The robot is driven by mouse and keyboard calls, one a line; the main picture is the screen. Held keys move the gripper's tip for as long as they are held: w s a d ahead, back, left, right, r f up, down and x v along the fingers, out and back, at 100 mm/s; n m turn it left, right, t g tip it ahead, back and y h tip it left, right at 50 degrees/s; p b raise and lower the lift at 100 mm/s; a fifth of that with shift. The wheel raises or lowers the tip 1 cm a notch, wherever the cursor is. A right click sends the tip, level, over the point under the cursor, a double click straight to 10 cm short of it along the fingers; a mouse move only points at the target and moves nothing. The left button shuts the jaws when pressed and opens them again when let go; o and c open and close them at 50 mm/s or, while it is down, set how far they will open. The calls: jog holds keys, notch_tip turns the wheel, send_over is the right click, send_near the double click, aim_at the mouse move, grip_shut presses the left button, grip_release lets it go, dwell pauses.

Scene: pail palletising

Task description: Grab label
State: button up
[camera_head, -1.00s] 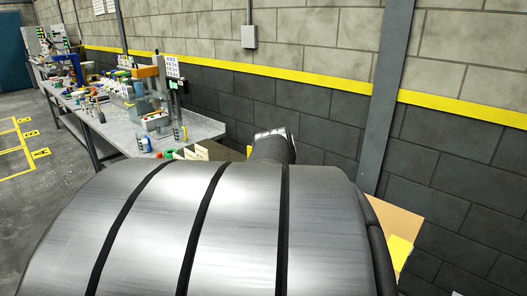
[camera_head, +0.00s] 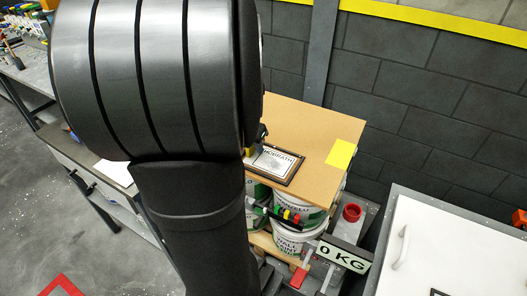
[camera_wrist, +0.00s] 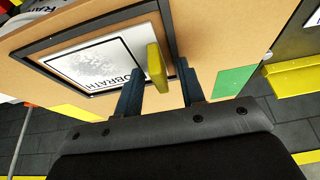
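The label appears to be the white printed sheet (camera_head: 274,161) inside a black rectangular frame on a brown board; part of it is hidden by my arm in the head view. It also shows at the upper left of the wrist view, with dark lettering and a grey print (camera_wrist: 100,65). Whether a finger touches the label cannot be told.
The brown board (camera_head: 318,125) lies on top of several white paint pails (camera_head: 290,238). A scale display (camera_head: 343,254) reading 0 KG and a white panel with a handle (camera_head: 450,250) stand at the right. A block wall is behind.

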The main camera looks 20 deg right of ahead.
grip_shut()
jog(key=shift+r, duration=0.1)
